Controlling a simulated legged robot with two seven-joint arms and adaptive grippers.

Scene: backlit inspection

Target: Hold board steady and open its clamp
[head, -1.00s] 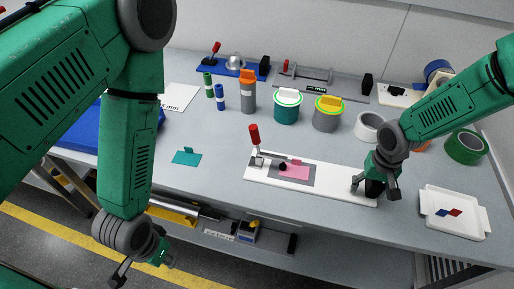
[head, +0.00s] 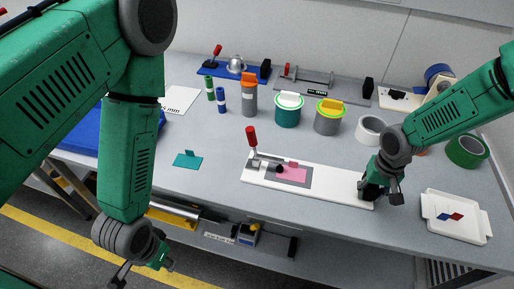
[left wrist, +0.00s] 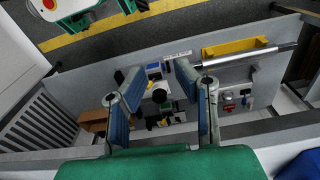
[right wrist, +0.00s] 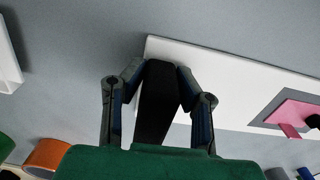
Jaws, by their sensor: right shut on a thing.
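The white board (head: 325,188) lies on the grey table, with a grey patch and a pink piece (head: 292,175) on it. A clamp with an upright red handle (head: 252,137) stands at its left end; its black tip (head: 279,169) is over the pink piece, contact unclear. My right gripper (head: 382,193) is at the board's right end. In the right wrist view, its fingers are shut on a black block (right wrist: 158,100) at the board's end. My left gripper (head: 140,270) hangs in front of the table, low and away from the board. In the left wrist view its fingers (left wrist: 160,90) are apart and empty.
A teal tabbed plate (head: 187,160) lies left of the board. Cans (head: 287,108), bottles and tape rolls (head: 370,129) stand behind it. A white tray (head: 455,216) is to the right. A lower shelf with tools (head: 245,236) is under the table.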

